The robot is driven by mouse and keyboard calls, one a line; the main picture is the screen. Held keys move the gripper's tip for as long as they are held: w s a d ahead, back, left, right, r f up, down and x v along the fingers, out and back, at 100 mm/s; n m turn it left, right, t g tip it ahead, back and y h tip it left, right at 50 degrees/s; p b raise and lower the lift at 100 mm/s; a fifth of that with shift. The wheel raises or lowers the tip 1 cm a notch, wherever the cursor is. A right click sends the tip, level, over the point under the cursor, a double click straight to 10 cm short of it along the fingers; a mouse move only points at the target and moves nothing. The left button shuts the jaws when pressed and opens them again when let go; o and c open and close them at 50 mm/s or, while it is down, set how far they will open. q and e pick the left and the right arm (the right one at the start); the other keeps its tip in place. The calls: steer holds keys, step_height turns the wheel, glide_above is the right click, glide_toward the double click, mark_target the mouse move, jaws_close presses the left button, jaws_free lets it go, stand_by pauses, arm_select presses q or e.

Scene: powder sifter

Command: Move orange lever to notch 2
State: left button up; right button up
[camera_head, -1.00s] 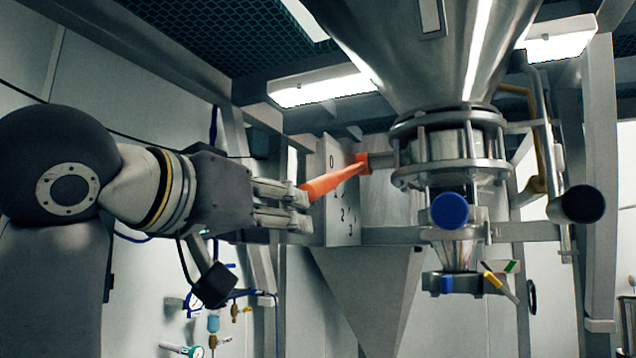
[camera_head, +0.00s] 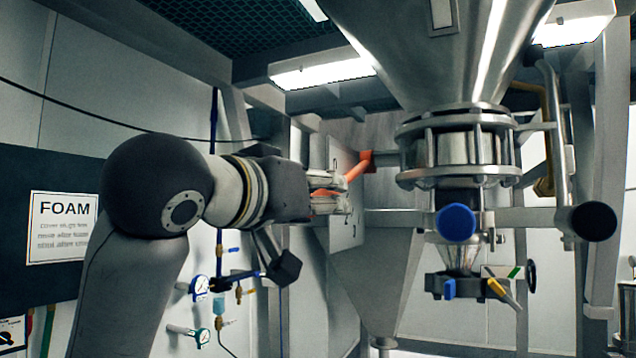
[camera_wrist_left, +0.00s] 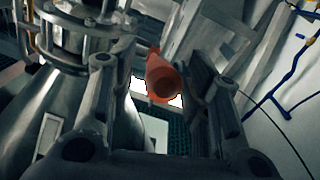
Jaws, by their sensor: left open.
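The orange lever (camera_head: 357,168) sticks out from its pivot by the valve under the steel hopper, in front of a grey notch plate (camera_head: 345,233) with black digits. My left gripper (camera_head: 340,192) is at the lever's free end and covers part of it and most of the digits. In the left wrist view the lever (camera_wrist_left: 163,77) points its round end at the camera, between the two open fingers (camera_wrist_left: 150,100). I cannot tell whether a finger touches it. The notch at which the lever stands is hidden. My right gripper is not in view.
The steel hopper and valve (camera_head: 458,150) stand right of the lever. A blue-capped pipe end (camera_head: 456,222) and a dark one (camera_head: 593,221) stick out toward me. Gauges (camera_head: 200,289) hang on the wall at lower left, below a FOAM sign (camera_head: 63,228).

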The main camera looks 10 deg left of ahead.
arm_select(q)
steer(key=shift+w+d, duration=0.1)
steer(key=shift+w, duration=0.2)
jaws_close()
steer(key=shift+w+f+b, duration=0.1)
steer(key=shift+f+b, duration=0.35)
steer(key=shift+b, duration=0.05)
steer(key=shift+w+d+f+t+h+b, duration=0.15)
steer(key=shift+w+f+t+b, duration=0.3)
steer(key=shift+f+b, duration=0.6)
steer(key=shift+w+d+f+t+h+b, duration=0.2)
steer(key=shift+w+f+t+b, duration=0.25)
steer(key=shift+b, duration=1.1)
steer(key=shift+w+d+f+t+h+b, duration=0.15)
steer(key=shift+w+f+t+b, duration=0.25)
steer(key=shift+f+b, duration=0.7)
steer(key=shift+a+r, duration=0.1)
steer(key=shift+r, duration=0.15)
jaws_free()
